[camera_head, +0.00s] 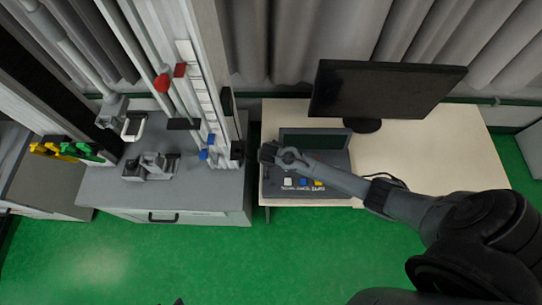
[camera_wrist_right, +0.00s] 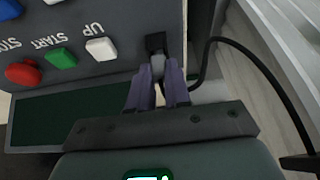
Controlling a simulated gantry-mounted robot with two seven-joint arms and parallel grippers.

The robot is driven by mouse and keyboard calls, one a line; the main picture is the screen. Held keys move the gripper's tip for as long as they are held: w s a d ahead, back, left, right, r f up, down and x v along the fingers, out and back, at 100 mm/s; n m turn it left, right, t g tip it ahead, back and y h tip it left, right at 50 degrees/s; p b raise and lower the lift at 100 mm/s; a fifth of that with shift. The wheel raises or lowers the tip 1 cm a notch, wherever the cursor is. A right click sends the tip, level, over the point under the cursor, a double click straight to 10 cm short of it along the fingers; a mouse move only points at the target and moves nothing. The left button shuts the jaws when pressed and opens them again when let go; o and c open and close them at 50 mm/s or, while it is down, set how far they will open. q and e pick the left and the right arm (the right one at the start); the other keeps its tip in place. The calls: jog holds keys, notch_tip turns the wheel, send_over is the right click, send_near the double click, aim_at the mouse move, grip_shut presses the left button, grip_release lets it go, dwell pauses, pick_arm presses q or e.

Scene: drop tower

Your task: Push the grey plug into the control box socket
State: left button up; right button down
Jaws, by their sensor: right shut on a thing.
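The dark grey control box (camera_head: 333,189) stands on the left part of the pale desk, with a green panel and coloured buttons. In the right wrist view its face (camera_wrist_right: 112,18) fills the upper left. My right gripper (camera_head: 268,154) is at the box's left edge; in the wrist view its two fingers (camera_wrist_right: 159,78) are shut on the grey plug (camera_wrist_right: 157,66). The plug points at the black socket (camera_wrist_right: 156,42) near the box's edge and meets it in the picture; I cannot tell how deep it sits. The fingers hide much of the plug. My left gripper is not in view.
A black cable (camera_wrist_right: 250,57) curves beside the gripper. The box has red (camera_wrist_right: 23,73), green (camera_wrist_right: 61,58) and white (camera_wrist_right: 101,48) buttons. A monitor (camera_head: 380,90) stands behind on the desk (camera_head: 440,150). The drop tower (camera_head: 205,75) and a grey cabinet (camera_head: 215,200) stand left.

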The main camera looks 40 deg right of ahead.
jog(key=shift+f, duration=0.2)
dwell(0.4)
jog(key=c, duration=1)
grip_release()
jog(key=shift+s+a+r, duration=0.15)
jog(key=shift+a+r, duration=0.05)
jog(key=shift+r, duration=0.35)
jog(key=p+v, duration=0.1)
jog(key=v, duration=0.8)
jog(key=shift+r, duration=0.3)
jog(key=shift+s, duration=0.1)
